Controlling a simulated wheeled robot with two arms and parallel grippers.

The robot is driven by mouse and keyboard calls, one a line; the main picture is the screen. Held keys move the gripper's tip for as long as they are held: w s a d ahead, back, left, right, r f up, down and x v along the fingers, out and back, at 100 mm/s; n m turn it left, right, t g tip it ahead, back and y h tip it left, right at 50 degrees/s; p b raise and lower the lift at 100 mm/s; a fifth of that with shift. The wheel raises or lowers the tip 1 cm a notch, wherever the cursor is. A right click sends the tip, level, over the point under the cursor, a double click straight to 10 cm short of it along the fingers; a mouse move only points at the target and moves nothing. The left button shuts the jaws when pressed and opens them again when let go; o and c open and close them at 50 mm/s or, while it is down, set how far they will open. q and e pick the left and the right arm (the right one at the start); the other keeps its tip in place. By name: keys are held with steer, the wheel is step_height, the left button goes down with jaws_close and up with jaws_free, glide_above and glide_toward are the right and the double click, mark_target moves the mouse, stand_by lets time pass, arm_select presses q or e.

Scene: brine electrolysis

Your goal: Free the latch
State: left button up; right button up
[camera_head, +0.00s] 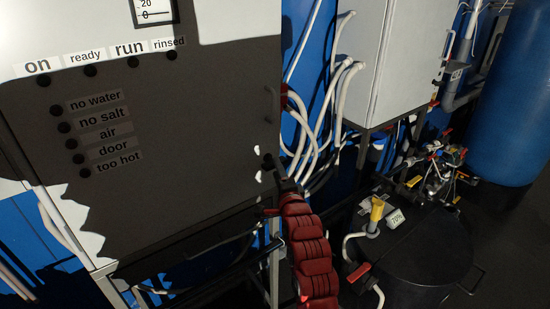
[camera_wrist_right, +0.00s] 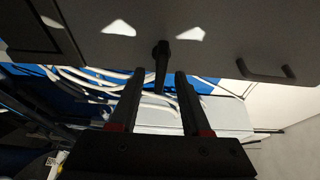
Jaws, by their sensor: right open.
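The latch (camera_wrist_right: 161,58) is a small dark lever on a round base on the shaded cabinet door. In the right wrist view it hangs between the two finger tips of my right gripper (camera_wrist_right: 159,76). The fingers are open with a gap on each side of the lever, and I see no clear contact. In the head view my right gripper (camera_head: 278,172) is at the right edge of the cabinet door (camera_head: 200,130), its red-sleeved arm reaching up from below. There the latch is small and hard to tell from the dark gripper. My left gripper is not in view.
A door handle (camera_head: 270,104) is above the gripper. White hoses (camera_head: 318,125) hang right of the cabinet. A grey cabinet (camera_head: 385,60), a black lidded tank (camera_head: 425,250) with a yellow-topped fitting (camera_head: 377,208), and a blue tank (camera_head: 510,110) stand to the right.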

steer(key=shift+p+x, duration=0.7)
steer(key=shift+x, duration=1.25)
steer(key=shift+d, duration=0.1)
jaws_close()
